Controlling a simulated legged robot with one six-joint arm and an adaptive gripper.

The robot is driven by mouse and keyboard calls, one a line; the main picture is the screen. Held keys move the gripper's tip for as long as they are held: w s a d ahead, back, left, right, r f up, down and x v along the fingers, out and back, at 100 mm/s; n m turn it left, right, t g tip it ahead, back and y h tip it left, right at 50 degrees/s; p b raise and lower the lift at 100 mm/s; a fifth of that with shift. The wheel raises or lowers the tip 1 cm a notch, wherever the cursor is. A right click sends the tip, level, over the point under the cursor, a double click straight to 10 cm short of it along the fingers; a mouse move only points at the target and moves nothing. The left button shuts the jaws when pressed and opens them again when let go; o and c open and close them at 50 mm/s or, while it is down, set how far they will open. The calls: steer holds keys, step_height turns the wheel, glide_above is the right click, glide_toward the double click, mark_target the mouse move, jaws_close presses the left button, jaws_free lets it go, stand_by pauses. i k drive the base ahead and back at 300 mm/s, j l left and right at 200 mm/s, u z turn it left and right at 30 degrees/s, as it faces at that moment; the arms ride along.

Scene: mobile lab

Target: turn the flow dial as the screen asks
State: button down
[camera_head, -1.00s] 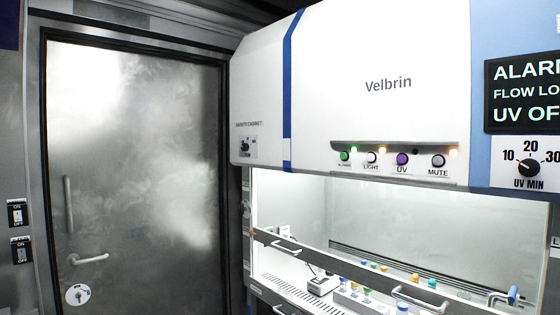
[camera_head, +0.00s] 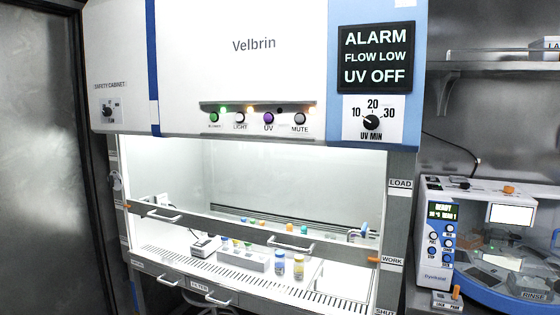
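The black screen (camera_head: 376,57) on the cabinet's upper right reads "ALARM", "FLOW LOW", "UV OFF" in pale letters. A small black dial (camera_head: 107,112) sits on a white plate at the cabinet's upper left; its marks are too small to read, so I cannot tell its setting or whether it is the flow dial. Another black dial (camera_head: 371,122), labelled "UV MIN" with 10, 20 and 30, is below the screen. The white safety cabinet (camera_head: 200,45) is marked "Velbrin". My gripper is not in view.
A button row (camera_head: 257,118) reads roughly blower, light, UV, mute. The sash (camera_head: 235,227) with handles crosses the lit opening; bottles and a rack stand inside. A blue-white machine (camera_head: 437,235) stands at right, a metal door (camera_head: 40,170) at left.

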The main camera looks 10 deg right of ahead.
mark_target(106, 111)
steer(key=i+j+u, duration=0.1)
steer(key=i+j, duration=0.35)
steer(key=j, duration=0.3)
steer(key=i+j+u, duration=0.15)
steer(key=i+j, duration=0.35)
steer(key=j, duration=0.2)
steer(key=i+j+u, duration=0.1)
steer(key=i+j, duration=0.45)
steer(key=j, duration=0.15)
